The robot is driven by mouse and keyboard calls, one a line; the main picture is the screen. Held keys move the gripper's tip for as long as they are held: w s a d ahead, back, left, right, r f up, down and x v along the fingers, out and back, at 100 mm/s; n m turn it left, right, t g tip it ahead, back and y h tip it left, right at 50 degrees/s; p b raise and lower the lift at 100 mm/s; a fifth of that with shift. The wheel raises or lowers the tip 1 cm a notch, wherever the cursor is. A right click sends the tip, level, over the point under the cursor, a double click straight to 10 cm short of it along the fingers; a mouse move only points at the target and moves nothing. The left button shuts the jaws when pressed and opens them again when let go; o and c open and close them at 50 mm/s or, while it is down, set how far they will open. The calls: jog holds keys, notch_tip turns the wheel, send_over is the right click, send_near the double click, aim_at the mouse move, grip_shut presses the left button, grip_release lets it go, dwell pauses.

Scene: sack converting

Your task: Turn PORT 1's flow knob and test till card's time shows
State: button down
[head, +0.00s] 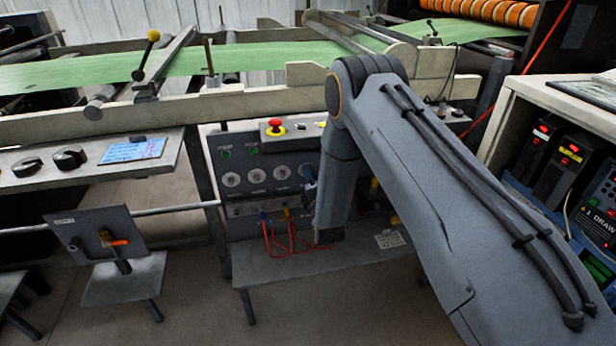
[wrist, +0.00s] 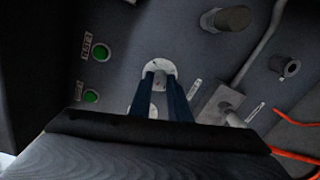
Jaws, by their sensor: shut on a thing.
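In the wrist view my gripper (wrist: 162,86) has its two dark blue fingers closed on a small knob at a round white dial plate (wrist: 158,67). The fingers cover most of the knob, so its angle cannot be read. In the head view the grey panel (head: 218,148) has a row of round white dials (head: 231,180), and my arm hides its right part. The port labels are too small to read. A blue card with writing (head: 133,150) lies on the left console, and a pale card (head: 389,239) lies on the lower shelf. Neither can be read.
Two green buttons (wrist: 100,53) sit left of the fingers in the wrist view. A thick dark knob (wrist: 228,19) and a pipe are on the right. A red emergency button (head: 273,127) tops the panel. Red leads (head: 268,240) hang below the dials.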

jog(key=shift+s+n, duration=0.1)
jog(key=shift+n, duration=0.5)
jog(key=c, duration=1.7)
grip_release()
jog(key=shift+o, duration=0.2)
jog(key=v, duration=0.7)
jog(key=shift+s, duration=0.35)
jog(key=shift+d, duration=0.1)
